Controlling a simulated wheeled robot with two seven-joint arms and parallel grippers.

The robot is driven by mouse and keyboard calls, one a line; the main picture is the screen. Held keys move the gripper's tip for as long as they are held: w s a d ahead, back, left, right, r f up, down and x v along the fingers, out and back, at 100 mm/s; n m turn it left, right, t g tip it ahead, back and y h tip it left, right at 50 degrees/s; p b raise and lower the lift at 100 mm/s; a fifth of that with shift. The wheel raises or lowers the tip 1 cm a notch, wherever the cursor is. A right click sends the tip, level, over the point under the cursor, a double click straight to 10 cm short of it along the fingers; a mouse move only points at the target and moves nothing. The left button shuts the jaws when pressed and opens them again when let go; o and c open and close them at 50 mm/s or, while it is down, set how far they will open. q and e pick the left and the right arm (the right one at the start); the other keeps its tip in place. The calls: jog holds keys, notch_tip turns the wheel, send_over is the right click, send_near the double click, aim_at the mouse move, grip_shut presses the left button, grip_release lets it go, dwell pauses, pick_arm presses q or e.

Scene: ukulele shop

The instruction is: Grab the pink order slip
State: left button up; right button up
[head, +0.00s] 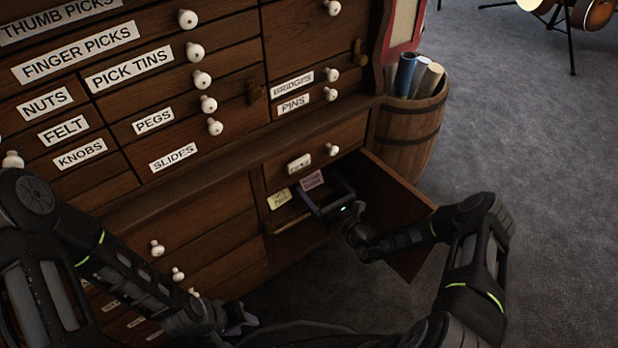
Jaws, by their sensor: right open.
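The pink order slip (311,180) is a small pink card with dark print in the open lower drawer (395,195), near its back left. My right gripper (321,188) reaches into this drawer from the right. Its jaws are open, with the fingertips close to the slip; I cannot tell whether they touch it. My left gripper (240,319) is low in front of the cabinet, away from the drawer. Its fingers are small and partly hidden, so its opening is unclear.
A cream card (279,199) with print lies left of the pink slip. The wooden cabinet (215,225) has several labelled drawers with white knobs. A barrel (404,140) of rolled tubes stands to its right.

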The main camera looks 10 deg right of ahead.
aim_at(311, 178)
jog(key=shift+w+a+f, duration=0.1)
jog(key=shift+w, duration=0.15)
jog(key=b+x, duration=0.2)
jog(key=x, duration=0.2)
jog(key=shift+w+a, duration=0.2)
jog(key=shift+w, duration=0.1)
jog(key=c, duration=1.5)
jog(key=shift+o, duration=0.2)
notch_tip(311, 178, up, 10)
jog(key=p, duration=0.4)
